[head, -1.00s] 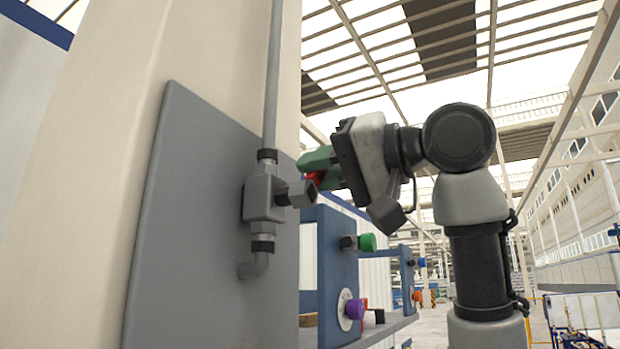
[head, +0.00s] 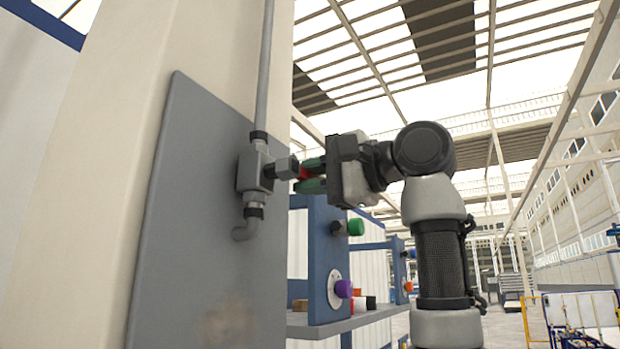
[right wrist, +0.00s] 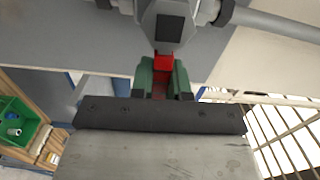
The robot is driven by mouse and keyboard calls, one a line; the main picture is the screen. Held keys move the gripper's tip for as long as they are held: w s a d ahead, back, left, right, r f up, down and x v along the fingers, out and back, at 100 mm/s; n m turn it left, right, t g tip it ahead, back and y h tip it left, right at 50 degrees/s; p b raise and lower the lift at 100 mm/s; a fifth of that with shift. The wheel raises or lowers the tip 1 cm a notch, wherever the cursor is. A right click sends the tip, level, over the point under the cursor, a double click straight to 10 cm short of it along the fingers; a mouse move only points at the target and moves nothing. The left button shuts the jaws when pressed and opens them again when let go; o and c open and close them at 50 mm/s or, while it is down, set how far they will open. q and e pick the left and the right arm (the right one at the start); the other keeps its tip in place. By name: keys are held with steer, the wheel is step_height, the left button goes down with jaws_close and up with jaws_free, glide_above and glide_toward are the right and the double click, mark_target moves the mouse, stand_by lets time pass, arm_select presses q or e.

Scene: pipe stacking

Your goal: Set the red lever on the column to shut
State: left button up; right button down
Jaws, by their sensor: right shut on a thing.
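The red lever (head: 304,173) sits at the outer end of the grey valve (head: 253,171), on the grey panel of the column. In the head view only a little red shows between the green fingers. My right gripper (head: 312,175) comes from the right and is shut on the lever. In the right wrist view the red lever (right wrist: 163,64) stands between the two green fingers (right wrist: 163,76), below the dark hexagonal end of the valve stem. The gripper hides part of the lever, so its setting is hard to read. My left gripper is not in view.
A grey pipe (head: 264,75) runs up from the valve. A blue frame (head: 325,255) with a green knob (head: 355,227) and a purple knob (head: 343,289) stands below and right of the valve. A green bin (right wrist: 18,118) shows in the right wrist view.

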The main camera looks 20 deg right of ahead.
steer(key=shift+f+m, duration=0.2)
steer(key=shift+m, duration=0.2)
steer(key=c, duration=1.1)
jaws_free()
steer(key=shift+d, duration=0.1)
steer(key=b+v, duration=0.4)
steer(key=v, duration=0.6)
steer(key=shift+s+d, duration=0.3)
